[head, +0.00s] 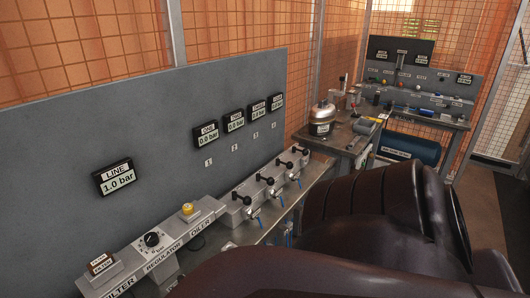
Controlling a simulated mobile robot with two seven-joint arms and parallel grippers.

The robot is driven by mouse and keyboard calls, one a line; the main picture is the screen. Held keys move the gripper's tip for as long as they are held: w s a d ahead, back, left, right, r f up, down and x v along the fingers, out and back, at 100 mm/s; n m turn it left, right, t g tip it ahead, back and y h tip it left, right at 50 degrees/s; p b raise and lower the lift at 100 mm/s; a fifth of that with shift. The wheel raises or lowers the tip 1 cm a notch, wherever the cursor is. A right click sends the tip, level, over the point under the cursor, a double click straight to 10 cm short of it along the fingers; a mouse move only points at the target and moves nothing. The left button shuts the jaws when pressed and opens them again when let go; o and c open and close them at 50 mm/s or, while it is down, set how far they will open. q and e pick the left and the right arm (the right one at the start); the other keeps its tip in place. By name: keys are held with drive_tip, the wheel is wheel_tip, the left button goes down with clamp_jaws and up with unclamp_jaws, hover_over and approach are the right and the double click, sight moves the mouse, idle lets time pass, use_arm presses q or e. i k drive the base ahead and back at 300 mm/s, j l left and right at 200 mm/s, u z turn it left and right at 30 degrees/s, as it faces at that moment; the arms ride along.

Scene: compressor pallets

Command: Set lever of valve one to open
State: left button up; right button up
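A row of several valves with black levers sits on grey blocks along the wall bench. The nearest black lever (242,200) is in line with the display marked ONE (207,135), which reads 0.0 bar, and the small label 1 (208,162) on the panel. I take this to be valve one; its lever's open or closed position is too small to tell. Small blue-handled fittings (257,215) hang at the front of the blocks. Neither of my grippers is in view; large dark maroon parts of my body cover the lower right and hide part of the bench front.
The LINE display (116,179) reads 1.0 bar. A filter (102,264), a regulator knob (152,240) and a yellow-topped oiler (188,209) stand left of the valves. A metal pot (321,119) and a tool bench with a blue tank (408,149) are farther back.

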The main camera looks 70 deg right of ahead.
sight(247, 200)
drive_tip(key=z, duration=2.1)
